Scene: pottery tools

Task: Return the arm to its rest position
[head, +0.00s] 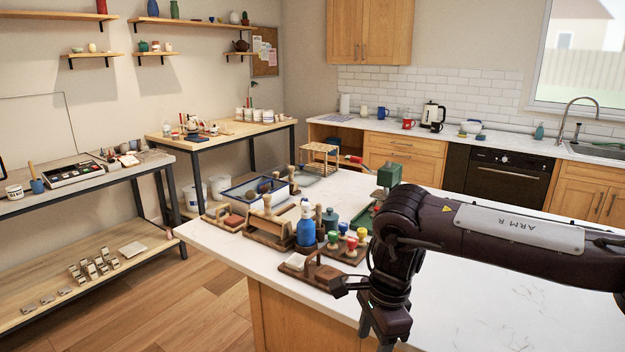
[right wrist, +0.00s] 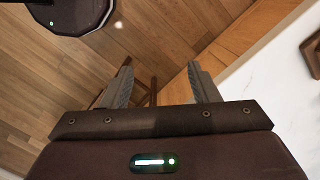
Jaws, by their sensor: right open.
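My right arm (head: 520,235) reaches in from the right in the head view, over the white worktop (head: 480,320). My right gripper (head: 375,335) hangs downward at the worktop's front edge, partly cut off by the frame. In the right wrist view its two fingers (right wrist: 158,82) are spread apart with nothing between them. Wooden floor, part of the wooden counter side and the worktop edge show beyond them. My left gripper is not in view.
Pottery tools crowd the worktop left of my arm: a blue bottle (head: 306,227), coloured-knob stamps (head: 352,245), a wooden block (head: 318,272) close to the gripper and a blue-rimmed tray (head: 236,196). The worktop's right front is bare. Side tables (head: 80,180) stand left.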

